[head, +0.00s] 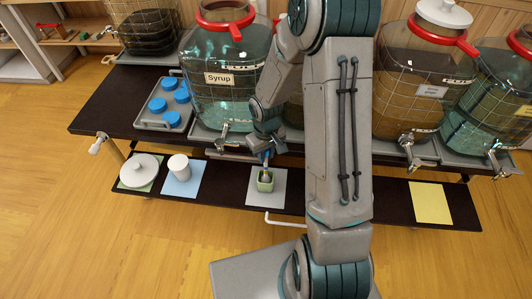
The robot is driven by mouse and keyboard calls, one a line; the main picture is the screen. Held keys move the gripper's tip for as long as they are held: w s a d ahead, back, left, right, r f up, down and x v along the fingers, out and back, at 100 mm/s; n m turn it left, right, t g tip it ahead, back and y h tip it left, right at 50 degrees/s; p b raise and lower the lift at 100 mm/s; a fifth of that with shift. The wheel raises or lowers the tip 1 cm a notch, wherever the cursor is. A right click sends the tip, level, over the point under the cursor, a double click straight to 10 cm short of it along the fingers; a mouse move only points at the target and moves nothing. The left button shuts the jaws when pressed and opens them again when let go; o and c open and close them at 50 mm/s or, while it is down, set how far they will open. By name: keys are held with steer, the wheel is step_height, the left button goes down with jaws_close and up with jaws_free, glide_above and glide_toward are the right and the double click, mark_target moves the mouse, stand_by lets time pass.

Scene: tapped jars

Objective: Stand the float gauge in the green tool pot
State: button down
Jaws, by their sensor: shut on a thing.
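The green tool pot (264,184) stands on a grey mat on the low dark shelf, just left of my arm. My gripper (266,154) is right above the pot, pointing down, and is shut on a thin pale and blue thing that looks like the float gauge (266,166). The gauge looks upright, its lower part at the pot's mouth. I cannot tell whether it touches the pot's floor. My gripper and wrist hide its upper part.
Large tapped jars, one labelled Syrup (219,78), stand behind on the dark table (100,107), their taps jutting forward. A white lid (139,168) and white cup (179,166) sit left on the shelf. A yellow mat (431,202) lies bare at right.

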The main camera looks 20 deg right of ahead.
steer(key=shift+f, duration=0.15)
steer(key=shift+f+b, duration=0.5)
steer(key=shift+b, duration=0.15)
steer(key=c, duration=1.2)
jaws_free()
step_height(320, 180, up, 14)
steer(key=shift+f+p, duration=0.1)
steer(key=shift+p, duration=0.2)
